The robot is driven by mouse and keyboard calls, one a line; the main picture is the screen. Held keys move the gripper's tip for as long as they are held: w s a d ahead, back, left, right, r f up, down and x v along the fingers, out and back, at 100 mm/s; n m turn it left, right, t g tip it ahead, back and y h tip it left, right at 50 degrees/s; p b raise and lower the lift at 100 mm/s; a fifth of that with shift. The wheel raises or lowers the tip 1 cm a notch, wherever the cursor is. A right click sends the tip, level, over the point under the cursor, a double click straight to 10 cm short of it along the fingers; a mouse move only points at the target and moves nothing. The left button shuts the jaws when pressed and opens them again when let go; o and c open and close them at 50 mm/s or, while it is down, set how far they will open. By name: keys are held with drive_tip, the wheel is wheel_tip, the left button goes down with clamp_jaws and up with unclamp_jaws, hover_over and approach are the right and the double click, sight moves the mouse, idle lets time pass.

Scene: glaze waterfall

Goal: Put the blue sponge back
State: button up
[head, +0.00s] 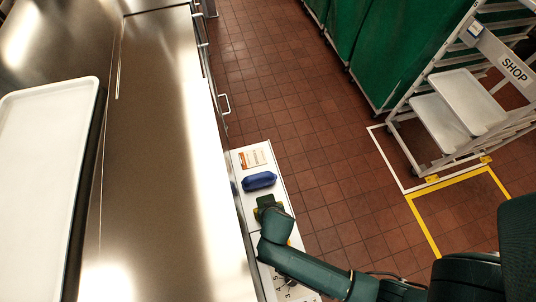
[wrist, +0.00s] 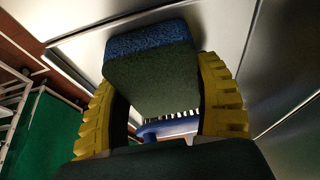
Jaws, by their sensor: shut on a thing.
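A sponge block (wrist: 152,78) with a blue layer over a dark green body sits between the yellow fingers of my gripper (wrist: 165,100) in the wrist view. My gripper is shut on it. In the head view my gripper (head: 267,204) is low over the narrow white surface beside the steel counter. The sponge is hard to tell from the gripper there. A separate rounded blue object (head: 259,181) lies on the white surface just beyond the gripper. In the wrist view a blue item with pale bristles (wrist: 172,127) shows behind the sponge.
An orange-and-white card (head: 253,158) lies on the white surface behind the blue object. The steel counter (head: 165,150) runs along the left, with a white tray (head: 40,170) on it. A rack (head: 450,120) and green covers (head: 380,45) stand across the open tiled floor.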

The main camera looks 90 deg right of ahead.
drive_tip(key=shift+w+r, duration=0.1)
drive_tip(key=o, duration=1.2)
drive_tip(key=p+v, duration=0.2)
drive_tip(key=v, duration=1)
drive_tip(key=shift+p, duration=0.3)
